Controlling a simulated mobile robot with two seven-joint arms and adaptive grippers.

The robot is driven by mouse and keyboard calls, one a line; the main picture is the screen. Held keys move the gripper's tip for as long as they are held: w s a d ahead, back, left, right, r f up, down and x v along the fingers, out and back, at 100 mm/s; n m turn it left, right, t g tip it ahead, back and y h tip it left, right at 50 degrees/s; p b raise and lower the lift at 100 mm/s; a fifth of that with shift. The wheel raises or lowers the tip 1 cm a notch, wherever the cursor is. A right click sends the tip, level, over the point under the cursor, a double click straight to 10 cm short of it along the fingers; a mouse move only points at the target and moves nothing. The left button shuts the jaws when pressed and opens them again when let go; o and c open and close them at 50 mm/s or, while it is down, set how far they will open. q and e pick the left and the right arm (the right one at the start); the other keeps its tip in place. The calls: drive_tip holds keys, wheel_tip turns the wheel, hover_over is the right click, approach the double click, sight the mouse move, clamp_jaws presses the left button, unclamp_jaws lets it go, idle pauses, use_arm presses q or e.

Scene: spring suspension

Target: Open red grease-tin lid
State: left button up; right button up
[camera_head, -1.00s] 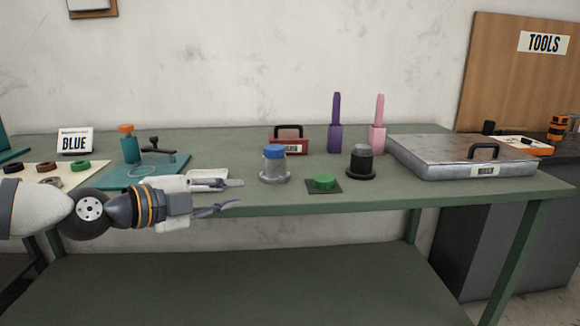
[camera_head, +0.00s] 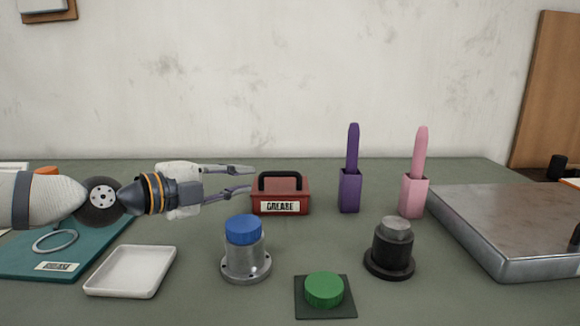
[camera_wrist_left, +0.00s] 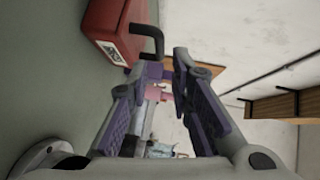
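The red grease tin (camera_head: 279,194) stands on the green bench in the middle of the head view, with a "GREASE" label on its front. Its lid (camera_head: 278,184) has a black handle (camera_head: 280,176) on top and looks closed. My left gripper (camera_head: 251,180) is open and empty, its fingertips just left of the tin and near the height of the handle. In the left wrist view, the tin (camera_wrist_left: 105,28) is at the upper left and its handle (camera_wrist_left: 148,40) lies just beyond the fingertips, apart from them. My right gripper is not in view.
A blue-capped metal cylinder (camera_head: 245,250), green button (camera_head: 324,289) and black cylinder (camera_head: 391,248) stand in front. Purple (camera_head: 350,190) and pink (camera_head: 414,195) tools stand right of the tin. A white tray (camera_head: 131,271) lies front left; a large metal box (camera_head: 505,225) is at right.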

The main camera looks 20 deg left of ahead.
sight(278, 175)
use_arm(q)
drive_tip(key=shift+w+d+f+b, duration=0.3)
drive_tip(key=shift+w+d+f, duration=0.05)
drive_tip(key=shift+w+d, duration=0.2)
drive_tip(key=shift+w+d+f+b, duration=0.3)
drive_tip(key=shift+w+d, duration=0.1)
drive_tip(key=shift+w, duration=0.1)
drive_tip(key=x, duration=0.4)
drive_tip(key=b+x, duration=0.1)
drive_tip(key=x, duration=0.2)
drive_tip(key=shift+w+r, duration=0.1)
drive_tip(key=shift+r, duration=0.15)
drive_tip(key=shift+w+d+r, duration=0.1)
drive_tip(key=shift+w+d, duration=0.15)
drive_tip(key=shift+w, duration=0.1)
clamp_jaws()
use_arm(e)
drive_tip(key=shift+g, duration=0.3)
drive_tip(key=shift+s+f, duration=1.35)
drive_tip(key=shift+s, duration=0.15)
